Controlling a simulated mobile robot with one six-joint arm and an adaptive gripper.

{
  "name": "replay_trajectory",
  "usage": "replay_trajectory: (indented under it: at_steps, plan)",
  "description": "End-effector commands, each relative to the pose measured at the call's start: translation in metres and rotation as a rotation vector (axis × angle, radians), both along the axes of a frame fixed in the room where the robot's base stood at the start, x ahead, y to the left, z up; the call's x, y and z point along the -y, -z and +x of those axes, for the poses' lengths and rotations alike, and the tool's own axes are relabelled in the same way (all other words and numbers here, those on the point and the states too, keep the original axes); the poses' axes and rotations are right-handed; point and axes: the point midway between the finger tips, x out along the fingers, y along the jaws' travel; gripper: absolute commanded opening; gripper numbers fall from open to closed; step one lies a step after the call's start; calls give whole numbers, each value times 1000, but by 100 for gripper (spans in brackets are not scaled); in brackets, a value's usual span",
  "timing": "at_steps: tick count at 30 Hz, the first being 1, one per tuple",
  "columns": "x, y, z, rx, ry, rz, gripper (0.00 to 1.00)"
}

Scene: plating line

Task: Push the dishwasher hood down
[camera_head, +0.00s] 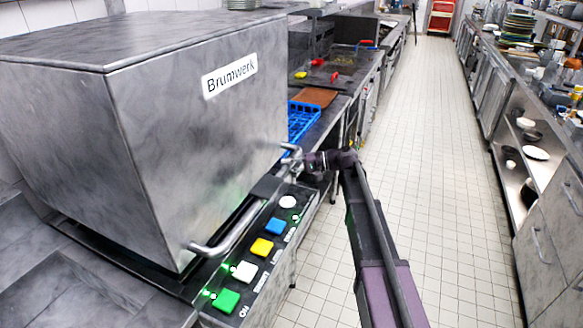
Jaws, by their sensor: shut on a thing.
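The dishwasher hood (185,130) is a large grey metal box labelled "Brumwerk" at the left. Its lower edge is low, close to the dark machine base, and I cannot tell whether a small gap is left. A metal bar handle (228,240) runs along the hood's lower front. My gripper (293,161) is at the far right end of this handle and is shut on it. The fingertips are small and partly merge with the handle's end. My arm reaches up from the bottom of the view.
A control panel (236,285) with green, white, yellow, blue and round white buttons lies below the handle, with green lights. A blue rack (302,116) and a brown board (315,97) sit on the counter beyond. A clear tiled aisle (440,170) runs right, bordered by shelves of dishes.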

Motion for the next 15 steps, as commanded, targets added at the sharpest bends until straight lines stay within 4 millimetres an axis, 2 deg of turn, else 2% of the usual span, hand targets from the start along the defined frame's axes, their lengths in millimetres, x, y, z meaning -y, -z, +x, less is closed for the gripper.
replay_trajectory:
  at_steps: [1,15]
  plan:
    - [-3,16,-1,0,-5,-2,0]
    - [-3,81,-1,0,-5,-2,0]
